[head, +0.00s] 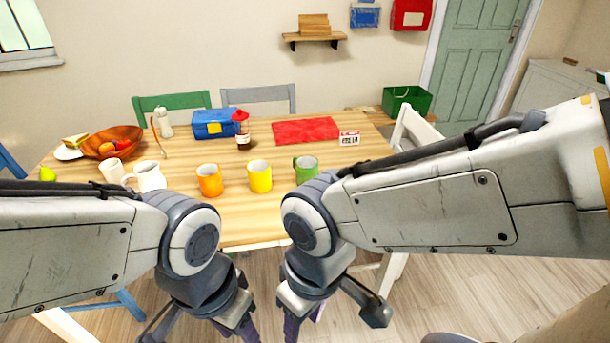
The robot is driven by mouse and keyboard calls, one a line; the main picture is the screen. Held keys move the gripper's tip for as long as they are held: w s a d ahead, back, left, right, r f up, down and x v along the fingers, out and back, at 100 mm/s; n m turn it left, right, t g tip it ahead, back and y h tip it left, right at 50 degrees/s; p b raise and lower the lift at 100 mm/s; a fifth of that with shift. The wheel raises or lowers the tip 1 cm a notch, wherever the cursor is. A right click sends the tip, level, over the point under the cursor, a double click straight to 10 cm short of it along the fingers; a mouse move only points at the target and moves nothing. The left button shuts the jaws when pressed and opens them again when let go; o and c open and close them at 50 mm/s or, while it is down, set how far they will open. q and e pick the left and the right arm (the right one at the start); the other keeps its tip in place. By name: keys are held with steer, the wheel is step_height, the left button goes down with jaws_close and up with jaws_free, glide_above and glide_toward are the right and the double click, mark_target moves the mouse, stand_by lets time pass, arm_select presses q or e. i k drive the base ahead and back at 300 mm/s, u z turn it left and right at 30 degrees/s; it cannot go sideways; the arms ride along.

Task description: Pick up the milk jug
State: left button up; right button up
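A white jug (148,177) stands upright on the wooden table, near its front left side. A white cup (111,170) stands just left of it. My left gripper (205,322) hangs low in front of the table, below and right of the jug and well apart from it. My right gripper (320,312) hangs beside it to the right, also below the table's front edge. Neither gripper is at the jug. The fingertips are partly cut off by the lower picture edge, so their opening is unclear.
Orange (209,180), yellow (259,176) and green (305,168) mugs line the front of the table (235,215). Chairs surround the table.

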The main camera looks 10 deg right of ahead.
mark_target(145, 183)
steer(key=u, duration=1.15)
steer(key=i, duration=1.25)
